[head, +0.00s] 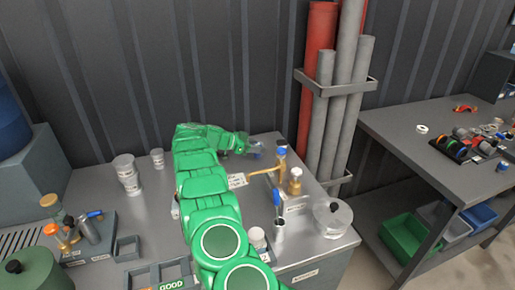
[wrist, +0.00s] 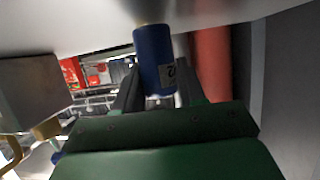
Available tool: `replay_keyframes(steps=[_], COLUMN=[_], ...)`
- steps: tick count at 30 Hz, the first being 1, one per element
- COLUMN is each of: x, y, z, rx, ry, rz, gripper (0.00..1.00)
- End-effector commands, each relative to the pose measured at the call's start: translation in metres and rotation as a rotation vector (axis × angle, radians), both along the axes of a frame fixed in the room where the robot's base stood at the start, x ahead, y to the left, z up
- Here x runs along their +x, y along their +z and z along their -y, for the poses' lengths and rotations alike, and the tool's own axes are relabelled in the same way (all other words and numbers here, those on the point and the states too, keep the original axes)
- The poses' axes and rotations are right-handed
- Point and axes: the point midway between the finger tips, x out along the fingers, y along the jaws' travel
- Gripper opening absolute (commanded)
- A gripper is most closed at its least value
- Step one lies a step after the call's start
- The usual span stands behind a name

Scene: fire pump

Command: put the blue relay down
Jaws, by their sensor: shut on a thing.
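The blue relay (wrist: 154,62) is a small blue cylinder with a pale label bearing a dark mark. In the wrist view it stands between the two dark fingers of my gripper (wrist: 160,88), which is shut on it. Its far end is close to a grey metal surface at the top of that view; I cannot tell whether they touch. In the head view my green arm reaches over the metal bench (head: 152,212), and my gripper (head: 255,149) is at the bench's back right. A bit of blue shows there, mostly hidden.
A clear round container (head: 332,216) is at the bench's right edge. White tubs (head: 126,176) stand at left. Red and grey pipes (head: 338,110) rise behind. A second table (head: 400,130) is at right.

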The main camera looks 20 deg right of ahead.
Motion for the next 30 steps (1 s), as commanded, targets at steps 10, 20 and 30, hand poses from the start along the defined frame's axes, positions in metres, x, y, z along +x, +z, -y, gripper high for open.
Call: replay_keyframes(steps=[10,20,30], x=[0.000,-0.001,-0.002], y=[-0.004,-0.013,-0.023], z=[0.000,0.001,0.002], rx=[-0.001,-0.001,0.001], ry=[-0.001,-0.001,-0.003], rz=[0.000,-0.002,-0.006], gripper=[0.09,0.09,0.49])
